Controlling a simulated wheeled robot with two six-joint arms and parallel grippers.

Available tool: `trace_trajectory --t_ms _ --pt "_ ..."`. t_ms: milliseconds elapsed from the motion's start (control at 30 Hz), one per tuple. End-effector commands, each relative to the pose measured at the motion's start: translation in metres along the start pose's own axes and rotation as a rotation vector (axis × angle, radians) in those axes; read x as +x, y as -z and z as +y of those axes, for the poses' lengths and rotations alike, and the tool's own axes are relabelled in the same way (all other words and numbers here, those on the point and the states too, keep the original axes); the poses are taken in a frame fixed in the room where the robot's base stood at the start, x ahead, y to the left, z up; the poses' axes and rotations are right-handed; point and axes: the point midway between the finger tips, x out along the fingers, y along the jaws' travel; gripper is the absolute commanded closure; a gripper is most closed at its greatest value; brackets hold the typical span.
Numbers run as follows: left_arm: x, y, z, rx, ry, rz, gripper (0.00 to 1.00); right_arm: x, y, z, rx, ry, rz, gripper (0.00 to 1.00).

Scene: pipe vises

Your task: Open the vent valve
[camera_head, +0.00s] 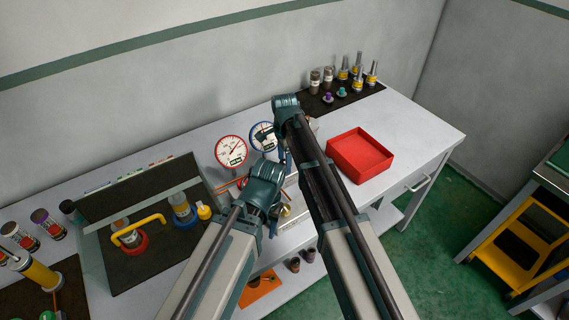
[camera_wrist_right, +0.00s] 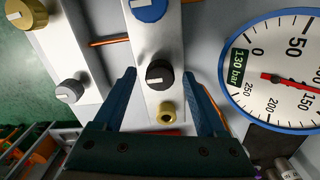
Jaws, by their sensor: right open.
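In the right wrist view my right gripper (camera_wrist_right: 163,79) is open, its two blue fingers on either side of a black knob (camera_wrist_right: 159,75) with a white pointer mark. I cannot tell whether they touch it. The knob is on a pale metal block, with a brass fitting (camera_wrist_right: 166,114) below it and a blue knob (camera_wrist_right: 148,9) above. No label shows which one is the vent valve. In the head view my arms hide most of this rig, and my left gripper is hidden.
In the head view a red-rimmed gauge (camera_head: 231,151) stands left of the rig. A red tray (camera_head: 360,154) is to the right, and several fittings are at the back. A second block with a grey knob (camera_wrist_right: 69,91) and brass knob (camera_wrist_right: 27,13) is close left in the wrist view.

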Motion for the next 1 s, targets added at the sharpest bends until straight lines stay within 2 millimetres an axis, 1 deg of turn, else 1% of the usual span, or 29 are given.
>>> trace_trajectory --t_ms 133,167,200,267,300,467,500,567,833,1000 --pt "-0.0008 -0.0001 -0.0001 0.000 0.000 0.000 0.50 -0.0008 0.0000 0.0000 0.000 0.000 0.000 0.26" --pt "-0.0008 -0.0001 -0.0001 0.000 0.000 0.000 0.50 -0.0008 0.0000 0.0000 0.000 0.000 0.000 0.28" --pt "-0.0008 -0.0001 -0.0001 0.000 0.000 0.000 0.50 -0.0008 0.0000 0.0000 0.000 0.000 0.000 0.35" --pt "-0.0008 -0.0001 -0.0001 0.000 0.000 0.000 0.50 -0.0008 0.0000 0.0000 0.000 0.000 0.000 0.46" --pt "-0.0008 -0.0001 -0.0001 0.000 0.000 0.000 0.50 -0.0008 0.0000 0.0000 0.000 0.000 0.000 0.53" --pt "-0.0008 -0.0001 -0.0001 0.000 0.000 0.000 0.50 -0.0008 0.0000 0.0000 0.000 0.000 0.000 0.82" --pt "-0.0008 -0.0001 -0.0001 0.000 0.000 0.000 0.50 -0.0008 0.0000 0.0000 0.000 0.000 0.000 0.89" --pt "-0.0008 -0.0001 -0.0001 0.000 0.000 0.000 0.50 -0.0008 0.0000 0.0000 0.000 0.000 0.000 1.00" --pt "-0.0007 0.0000 -0.0001 0.000 0.000 0.000 0.50 -0.0007 0.0000 0.0000 -0.016 0.000 0.000 1.00" --pt "-0.0007 0.0000 -0.0001 0.000 0.000 0.000 0.50 -0.0007 0.0000 0.0001 -0.084 0.000 0.000 1.00"
